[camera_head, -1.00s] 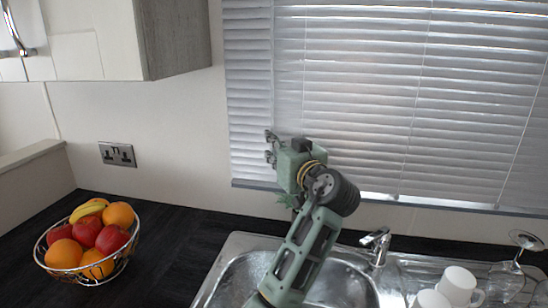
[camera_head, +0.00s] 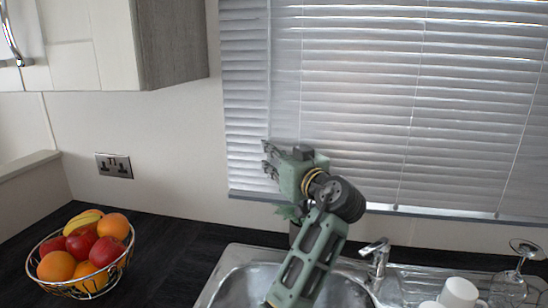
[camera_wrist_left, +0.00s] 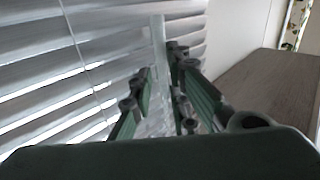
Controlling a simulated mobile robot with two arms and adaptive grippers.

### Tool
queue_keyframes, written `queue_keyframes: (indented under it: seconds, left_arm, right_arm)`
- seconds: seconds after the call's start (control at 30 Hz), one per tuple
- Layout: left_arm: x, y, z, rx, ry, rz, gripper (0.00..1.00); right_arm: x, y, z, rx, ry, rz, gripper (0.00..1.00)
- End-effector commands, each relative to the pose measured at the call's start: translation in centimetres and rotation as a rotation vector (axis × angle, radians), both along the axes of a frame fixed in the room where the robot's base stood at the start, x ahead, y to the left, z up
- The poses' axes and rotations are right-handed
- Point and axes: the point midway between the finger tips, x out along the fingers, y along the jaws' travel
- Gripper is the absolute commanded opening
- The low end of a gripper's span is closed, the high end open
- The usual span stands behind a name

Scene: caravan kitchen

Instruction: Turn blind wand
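The white venetian blind (camera_head: 360,95) hangs over the window, with its slats part open in the wrist view. A thin pale upright strip, perhaps the wand, shows in the left wrist view (camera_wrist_left: 160,42) between the two fingers; its lower part is hard to make out. I cannot make out the wand clearly in the head view. My left gripper (camera_head: 266,159) is in front of the blind's lower left part, fingers pointing left. In the left wrist view the fingers (camera_wrist_left: 165,105) stand apart. I cannot tell whether they touch the strip. My right gripper is not in view.
A wall cabinet (camera_head: 172,45) hangs at the upper left. A fruit bowl (camera_head: 122,262) stands on the dark counter (camera_head: 165,250). Below my arm are the metal sink (camera_head: 235,275) and tap (camera_head: 378,255). A white cup (camera_head: 460,292) and glasses (camera_head: 508,288) stand at the right.

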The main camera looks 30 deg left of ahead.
Motion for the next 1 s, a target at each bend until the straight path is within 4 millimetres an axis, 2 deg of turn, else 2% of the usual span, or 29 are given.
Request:
queue_keyframes:
  seconds: [0.17,0.5,0.6,1.0]
  left_arm:
    - [-0.4,-0.7,-0.1,0.001,0.002,0.0,0.16]
    - [-3.3,-5.3,-0.1,0.0,0.001,-0.004,0.16]
    - [-3.9,-6.0,-0.1,0.0,0.001,-0.001,0.16]
    - [-4.1,-6.3,-0.1,0.001,0.001,-0.001,0.16]
  right_arm:
    - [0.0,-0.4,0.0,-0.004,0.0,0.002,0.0]
    - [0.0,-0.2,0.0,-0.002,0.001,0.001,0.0]
    - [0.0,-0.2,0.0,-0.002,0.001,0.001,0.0]
    - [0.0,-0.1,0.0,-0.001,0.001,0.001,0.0]
